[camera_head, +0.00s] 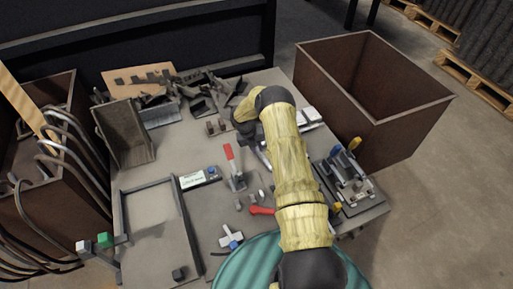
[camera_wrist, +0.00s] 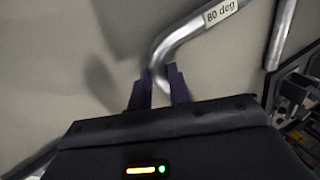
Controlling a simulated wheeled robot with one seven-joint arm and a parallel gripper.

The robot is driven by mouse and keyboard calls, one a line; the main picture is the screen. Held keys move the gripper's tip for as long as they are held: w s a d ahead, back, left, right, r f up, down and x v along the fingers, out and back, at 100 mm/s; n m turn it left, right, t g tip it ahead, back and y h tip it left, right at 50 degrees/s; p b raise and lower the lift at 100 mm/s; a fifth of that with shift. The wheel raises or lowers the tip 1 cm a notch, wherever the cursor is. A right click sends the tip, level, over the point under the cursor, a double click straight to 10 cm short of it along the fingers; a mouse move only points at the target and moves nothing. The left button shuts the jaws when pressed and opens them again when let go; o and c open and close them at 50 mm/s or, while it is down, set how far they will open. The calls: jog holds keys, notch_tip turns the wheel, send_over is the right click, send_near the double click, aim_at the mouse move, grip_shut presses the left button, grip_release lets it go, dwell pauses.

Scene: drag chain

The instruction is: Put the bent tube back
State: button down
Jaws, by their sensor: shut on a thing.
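A silvery bent tube (camera_wrist: 180,36) with a white label reading "80 deg" shows in the wrist view. My gripper (camera_wrist: 161,80) is shut on the lower end of this tube, past its bend. The tube runs from the fingers up and to the right, out of the picture. A second metal tube (camera_wrist: 281,36) lies to the right, apart from my gripper. In the head view my arm covers the fingers, and I cannot make out the held tube clearly there.
The grey table (camera_head: 212,222) bears a red-handled clamp (camera_head: 234,166), a small labelled box (camera_head: 193,180), a shallow frame (camera_head: 120,217) and a fixture (camera_head: 345,180) at right. Dark metal parts (camera_head: 160,92) lie at the back. A large brown bin (camera_head: 411,122) stands right of the table.

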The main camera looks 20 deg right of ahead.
jog(key=c, duration=1.2)
grip_release()
jog(key=shift+c, duration=0.2)
jog(key=shift+a, duration=0.1)
jog(key=shift+a, duration=0.1)
jog(key=p+v, duration=0.4)
jog(key=v, duration=1.3)
jog(key=shift+r, duration=0.3)
